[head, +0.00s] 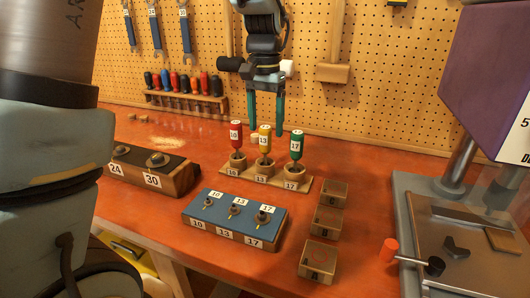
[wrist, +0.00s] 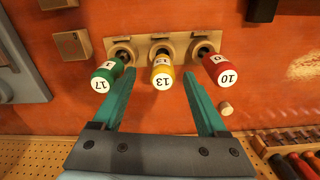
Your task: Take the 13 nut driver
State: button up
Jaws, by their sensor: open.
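Three nut drivers stand upright in a wooden holder (head: 245,183) on the bench. The yellow nut driver marked 13 (head: 265,141) is in the middle, between the red one marked 10 (head: 236,135) and the green one marked 17 (head: 296,147). My gripper (head: 266,125) hangs above and behind the holder, pointing down, open and empty. In the wrist view the yellow 13 driver (wrist: 162,77) shows between my two green fingers, just past their tips. The green 17 driver (wrist: 104,75) is close to the left finger, the red 10 driver (wrist: 218,69) close to the right fingertip.
A blue block (head: 232,215) with fittings marked 10, 13 and 17 sits in front of the holder. Small wooden boxes (head: 329,219) stand to its right. A wooden block marked 24 and 30 (head: 152,172) is at left, a grey machine at right. Pegboard (head: 380,60) closes the back.

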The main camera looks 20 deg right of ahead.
aim_at(265, 151)
jog(key=f, duration=0.2)
jog(key=f+p, duration=0.1)
jog(key=f, duration=0.1)
jog(key=shift+w, duration=0.25)
jog(key=shift+c, duration=0.3)
grip_shut()
dwell(0.8)
